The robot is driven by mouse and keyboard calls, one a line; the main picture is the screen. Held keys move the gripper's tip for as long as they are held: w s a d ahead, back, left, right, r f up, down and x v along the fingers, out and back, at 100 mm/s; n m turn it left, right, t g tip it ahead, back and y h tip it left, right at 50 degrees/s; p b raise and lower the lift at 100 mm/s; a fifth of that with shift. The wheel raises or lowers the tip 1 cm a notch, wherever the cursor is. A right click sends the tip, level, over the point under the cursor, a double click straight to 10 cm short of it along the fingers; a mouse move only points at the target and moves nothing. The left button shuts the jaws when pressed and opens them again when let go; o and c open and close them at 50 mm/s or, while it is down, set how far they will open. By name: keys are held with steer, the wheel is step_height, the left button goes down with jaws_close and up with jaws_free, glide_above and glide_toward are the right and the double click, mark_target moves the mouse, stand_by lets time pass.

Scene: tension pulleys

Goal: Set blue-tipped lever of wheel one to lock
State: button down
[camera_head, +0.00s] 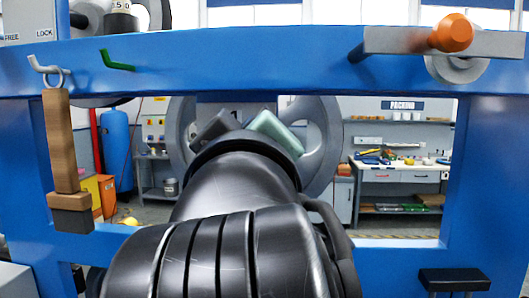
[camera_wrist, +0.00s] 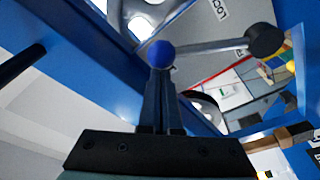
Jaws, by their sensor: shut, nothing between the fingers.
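In the wrist view, a lever (camera_wrist: 208,46) runs between a blue ball tip (camera_wrist: 160,54) and a black round end (camera_wrist: 267,41). It lies in front of a grey plate (camera_wrist: 195,68) with a partly visible LOCK label (camera_wrist: 216,8). My gripper (camera_wrist: 160,74) is shut and empty, with its fingertips right at the lower side of the blue ball. I cannot tell whether they touch it. In the head view my arm hides the fingers, and the blue tip does not show. A plate (camera_head: 28,36) marked FREE and LOCK is at the top left.
A blue frame (camera_head: 240,58) spans the head view, with a wooden-handled tool (camera_head: 60,140) hanging at left and a green hook (camera_head: 117,61). A grey bar with an orange knob (camera_head: 451,33) sticks out at upper right. A large grey wheel (camera_head: 318,128) stands behind my arm.

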steer(key=shift+d+f+m, duration=0.1)
steer(key=shift+d+m, duration=0.2)
steer(key=shift+m, duration=0.1)
stand_by(0.3)
